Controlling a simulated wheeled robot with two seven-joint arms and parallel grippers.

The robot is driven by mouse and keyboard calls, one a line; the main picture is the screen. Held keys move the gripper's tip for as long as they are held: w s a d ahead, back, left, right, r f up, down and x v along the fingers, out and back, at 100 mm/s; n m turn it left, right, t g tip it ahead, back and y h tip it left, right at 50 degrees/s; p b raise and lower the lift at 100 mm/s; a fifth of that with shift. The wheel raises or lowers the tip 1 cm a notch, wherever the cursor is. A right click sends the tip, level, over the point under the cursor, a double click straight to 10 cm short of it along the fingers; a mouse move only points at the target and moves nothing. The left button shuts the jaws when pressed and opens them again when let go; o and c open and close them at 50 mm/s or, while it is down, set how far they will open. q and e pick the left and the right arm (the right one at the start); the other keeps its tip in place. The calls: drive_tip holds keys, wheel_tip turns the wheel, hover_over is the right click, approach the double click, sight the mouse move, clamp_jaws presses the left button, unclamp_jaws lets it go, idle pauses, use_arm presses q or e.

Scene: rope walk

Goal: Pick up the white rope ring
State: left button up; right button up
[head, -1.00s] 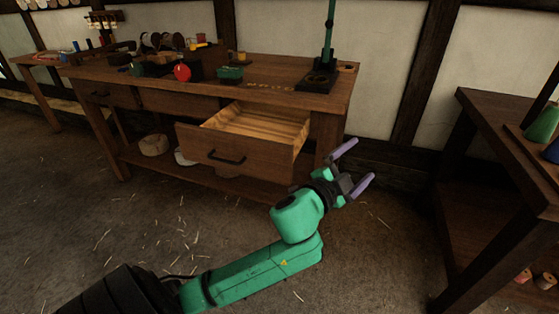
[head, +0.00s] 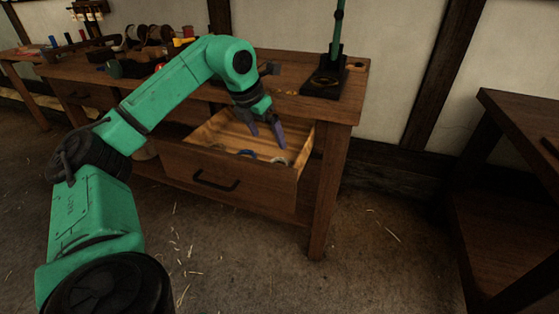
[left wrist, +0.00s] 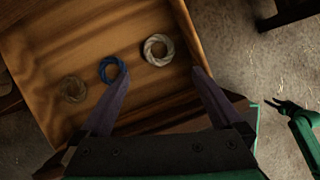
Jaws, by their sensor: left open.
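The white rope ring (left wrist: 158,49) lies on the floor of the open wooden drawer (left wrist: 30,60), near its right wall in the left wrist view. It also shows in the head view (head: 280,161), just below my left gripper (head: 268,138). The left gripper's purple fingers are open and empty, pointing down into the drawer. In the left wrist view the white ring lies beyond and between the fingertips (left wrist: 160,74). A blue ring (left wrist: 112,70) lies beside it, close to the left fingertip in the picture. A tan ring (left wrist: 73,89) lies farther left.
The drawer sticks out from a workbench (head: 340,110) carrying a dark stand (head: 325,82) and several tools. Another table (head: 510,110) stands at the right. My right gripper (left wrist: 283,105) shows small in the left wrist view, outside the drawer.

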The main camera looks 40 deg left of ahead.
sight(278, 159)
use_arm(q)
drive_tip(key=b+x, duration=0.1)
drive_tip(key=x, duration=1.1)
drive_tip(key=shift+a+b, duration=0.2)
drive_tip(key=shift+b, duration=0.15)
drive_tip(key=shift+s+r, duration=0.1)
drive_tip(key=shift+c, duration=0.9)
drive_tip(key=c, duration=0.9)
use_arm(e)
drive_tip(key=r, duration=0.1)
drive_tip(key=w+a+r, duration=0.1)
drive_tip(key=r, duration=0.1)
drive_tip(key=w+r, duration=0.1)
drive_tip(key=shift+w+a+r, duration=0.2)
drive_tip(key=shift+w, duration=0.05)
